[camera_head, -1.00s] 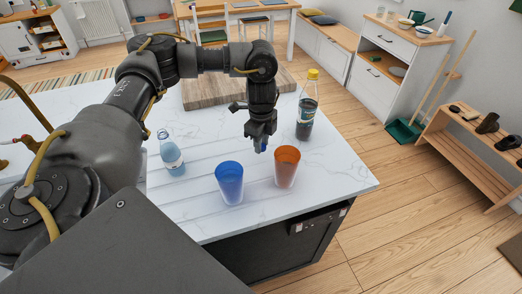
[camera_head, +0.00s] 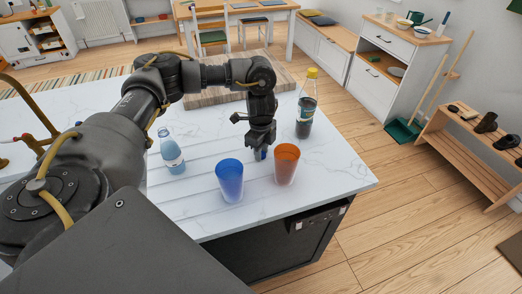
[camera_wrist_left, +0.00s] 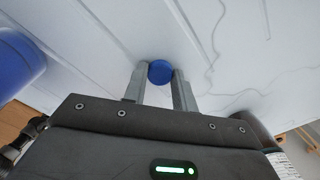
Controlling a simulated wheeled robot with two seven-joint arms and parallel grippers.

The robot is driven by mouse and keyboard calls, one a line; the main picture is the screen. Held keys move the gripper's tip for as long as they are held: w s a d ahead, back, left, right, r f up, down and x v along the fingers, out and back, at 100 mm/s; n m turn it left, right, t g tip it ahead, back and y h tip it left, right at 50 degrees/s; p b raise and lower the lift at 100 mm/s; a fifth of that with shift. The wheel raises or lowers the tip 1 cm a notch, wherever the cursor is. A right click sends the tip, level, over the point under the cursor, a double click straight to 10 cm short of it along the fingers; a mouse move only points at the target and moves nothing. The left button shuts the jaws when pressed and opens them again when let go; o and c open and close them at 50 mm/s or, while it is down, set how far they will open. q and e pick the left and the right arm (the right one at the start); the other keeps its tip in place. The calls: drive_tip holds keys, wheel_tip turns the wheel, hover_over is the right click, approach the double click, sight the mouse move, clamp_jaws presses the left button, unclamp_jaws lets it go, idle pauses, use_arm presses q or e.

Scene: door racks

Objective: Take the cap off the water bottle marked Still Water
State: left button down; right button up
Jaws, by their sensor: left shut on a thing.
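My left gripper (camera_head: 260,153) is shut on a small round blue cap (camera_wrist_left: 160,72), low over the white counter. I cannot tell whether the cap touches the counter. The light-blue water bottle (camera_head: 172,155) stands upright to the left of the gripper, apart from it. Its neck appears bare, and its label is too small to read. A dark bottle with a yellow cap (camera_head: 306,104) stands to the right of the gripper. My right gripper is not in view.
A blue cup (camera_head: 230,181) and an orange cup (camera_head: 286,164) stand just in front of the gripper on the counter (camera_head: 190,215). A wooden board (camera_head: 215,92) lies behind. The counter's right edge is near the orange cup.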

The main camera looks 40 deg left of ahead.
use_arm(q)
drive_tip(key=c, duration=1.5)
unclamp_jaws()
drive_tip(key=shift+s+f, duration=0.3)
drive_tip(key=shift+f, duration=0.25)
drive_tip(key=o, duration=0.4)
drive_tip(key=shift+d+f, duration=0.1)
drive_tip(key=shift+f, duration=0.05)
drive_tip(key=shift+w+r, duration=0.15)
drive_tip(key=shift+r, duration=0.4)
wheel_tip(320, 180, up, 13)
drive_tip(key=shift+w+f, duration=0.15)
drive_tip(key=shift+f, duration=0.05)
drive_tip(key=shift+a, duration=0.2)
